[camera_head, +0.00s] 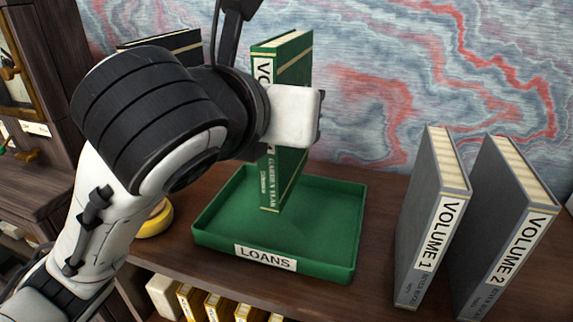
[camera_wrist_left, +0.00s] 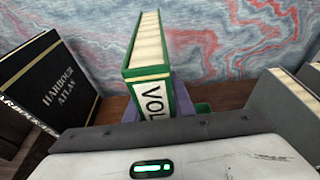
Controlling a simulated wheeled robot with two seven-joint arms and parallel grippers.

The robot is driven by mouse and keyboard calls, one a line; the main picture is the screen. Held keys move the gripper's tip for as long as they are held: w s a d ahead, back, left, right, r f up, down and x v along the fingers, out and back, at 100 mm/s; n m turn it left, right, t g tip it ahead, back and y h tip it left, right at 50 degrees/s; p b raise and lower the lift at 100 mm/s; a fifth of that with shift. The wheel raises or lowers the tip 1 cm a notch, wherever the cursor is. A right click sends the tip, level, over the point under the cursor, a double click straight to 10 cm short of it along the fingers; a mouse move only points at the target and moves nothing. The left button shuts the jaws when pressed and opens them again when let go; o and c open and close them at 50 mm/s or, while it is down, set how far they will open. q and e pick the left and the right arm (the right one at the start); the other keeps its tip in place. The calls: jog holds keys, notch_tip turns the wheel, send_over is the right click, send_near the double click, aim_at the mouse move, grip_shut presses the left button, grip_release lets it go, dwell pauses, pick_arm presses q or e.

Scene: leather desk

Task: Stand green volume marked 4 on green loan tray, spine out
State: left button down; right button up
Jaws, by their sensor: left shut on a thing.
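The green volume (camera_head: 284,62) is upright in my left gripper (camera_head: 300,115), which is shut on it around the middle. Its spine faces the front; only "VO" of the label shows, and the number is hidden behind the gripper. In the left wrist view the green volume (camera_wrist_left: 149,58) stands between the jaws with its pale page edges up. The green loan tray (camera_head: 265,258), marked LOANS, is directly below. The book's lower end is within the tray's outline; I cannot tell whether it touches the floor. My right gripper is not in view.
Grey books VOLUME 1 (camera_head: 430,225) and VOLUME 2 (camera_head: 508,235) stand right of the tray. A black HARBOUR ATLAS (camera_wrist_left: 62,95) stands on the left behind my arm. A yellow round object (camera_head: 156,220) sits left of the tray. A marbled wall is behind.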

aim_at(286, 151)
pick_arm(q)
jog(key=shift+s+f, duration=0.1)
jog(key=shift+f, duration=3.4)
jog(key=c, duration=1.5)
grip_release()
jog(key=shift+f, duration=0.1)
